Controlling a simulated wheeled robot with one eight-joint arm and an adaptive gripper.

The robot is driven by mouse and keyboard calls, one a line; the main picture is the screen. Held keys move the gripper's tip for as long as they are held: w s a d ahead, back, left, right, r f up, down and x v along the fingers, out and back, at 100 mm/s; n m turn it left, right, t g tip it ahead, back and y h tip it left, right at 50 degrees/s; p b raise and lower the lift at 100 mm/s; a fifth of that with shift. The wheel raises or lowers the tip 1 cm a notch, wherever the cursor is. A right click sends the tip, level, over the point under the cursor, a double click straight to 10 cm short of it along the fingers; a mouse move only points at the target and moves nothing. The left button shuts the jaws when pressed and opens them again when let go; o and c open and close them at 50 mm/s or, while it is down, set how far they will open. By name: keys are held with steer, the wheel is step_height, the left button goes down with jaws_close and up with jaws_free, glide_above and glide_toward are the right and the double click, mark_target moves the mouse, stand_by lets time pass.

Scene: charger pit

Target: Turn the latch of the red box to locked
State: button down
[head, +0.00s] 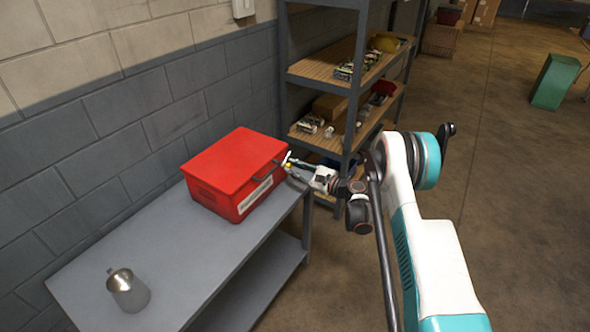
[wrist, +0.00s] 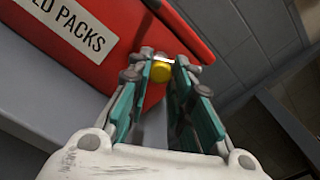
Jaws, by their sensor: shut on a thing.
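The red box (head: 230,172) stands on the grey bench against the wall, its lid down. It also shows in the wrist view (wrist: 95,45), with a white label reading in part "ED PACKS". My gripper (head: 292,163) is at the box's right front side in the head view. In the wrist view my gripper (wrist: 163,66) is shut on a small yellow-ended latch (wrist: 161,72) at the box's side. The fingers hide part of the latch, and I cannot tell its exact angle.
A shelf rack (head: 335,80) with several small items stands behind the box and close to my arm. Open floor lies to the right.

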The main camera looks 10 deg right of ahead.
steer(key=n, duration=1.1)
steer(key=shift+n, duration=0.5)
steer(key=c, duration=1.4)
jaws_free()
steer(key=v, duration=1.2)
